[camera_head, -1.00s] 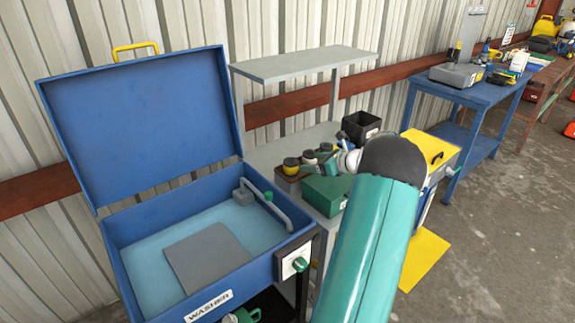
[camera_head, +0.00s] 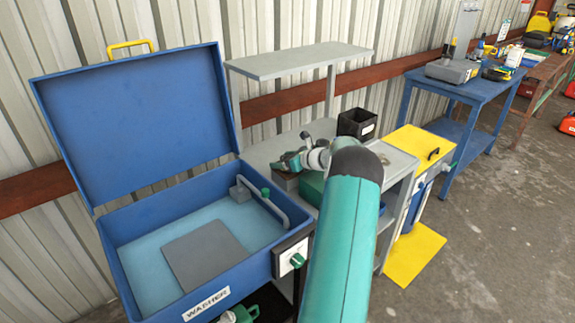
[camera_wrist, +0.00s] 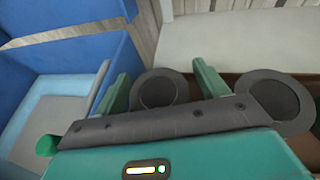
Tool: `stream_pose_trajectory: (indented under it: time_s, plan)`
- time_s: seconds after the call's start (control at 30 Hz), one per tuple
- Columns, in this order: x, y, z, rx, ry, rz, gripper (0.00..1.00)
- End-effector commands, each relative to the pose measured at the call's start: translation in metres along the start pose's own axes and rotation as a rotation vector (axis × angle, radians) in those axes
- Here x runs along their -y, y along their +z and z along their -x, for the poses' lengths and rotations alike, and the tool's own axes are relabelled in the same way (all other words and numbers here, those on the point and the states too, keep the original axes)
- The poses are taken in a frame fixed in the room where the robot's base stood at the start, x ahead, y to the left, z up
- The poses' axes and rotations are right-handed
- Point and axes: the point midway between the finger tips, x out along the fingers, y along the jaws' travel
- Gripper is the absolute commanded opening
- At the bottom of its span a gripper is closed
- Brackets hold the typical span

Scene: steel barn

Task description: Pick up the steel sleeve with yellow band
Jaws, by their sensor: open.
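In the wrist view a round grey steel sleeve (camera_wrist: 160,93), seen end-on with a dark hollow, sits between the two green fingers of my open gripper (camera_wrist: 162,78). A second similar sleeve (camera_wrist: 278,103) stands to the right, outside the right finger. No yellow band shows on either sleeve from this angle, so I cannot tell which is the banded one. In the head view my gripper (camera_head: 288,162) is over the brown holder (camera_head: 285,183) on the grey bench and hides the sleeves. I cannot tell whether the fingers touch the near sleeve.
The blue washer (camera_head: 120,235) stands open to the left, with its lid up. A grey shelf (camera_head: 298,62) overhangs the bench. A yellow-topped cabinet (camera_head: 415,145) is at right.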

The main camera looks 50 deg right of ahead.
Motion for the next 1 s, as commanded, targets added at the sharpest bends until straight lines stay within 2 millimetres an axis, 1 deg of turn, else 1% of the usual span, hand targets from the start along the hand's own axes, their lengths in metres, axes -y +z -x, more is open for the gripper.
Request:
stream_pose_trajectory:
  time_s: [0.07,0.27,0.3,0.47,0.5,0.53,0.57,0.83,1.0]
  plan:
    - [0.000,0.000,-0.004,0.000,0.000,0.000,0.73]
    - [0.000,0.000,-0.004,0.000,0.000,0.000,0.73]
    - [0.000,0.000,-0.004,0.000,0.000,0.000,0.65]
    - [0.000,0.000,-0.004,0.000,0.000,0.000,0.34]
    - [0.000,0.000,-0.004,0.000,0.000,0.000,0.26]
    - [0.000,0.000,-0.004,0.000,0.000,0.000,0.20]
    - [0.000,0.001,-0.004,0.001,0.000,0.001,0.17]
    - [0.000,0.002,-0.003,0.001,0.000,0.002,0.17]
    - [0.000,0.013,0.001,0.001,0.000,0.004,0.17]
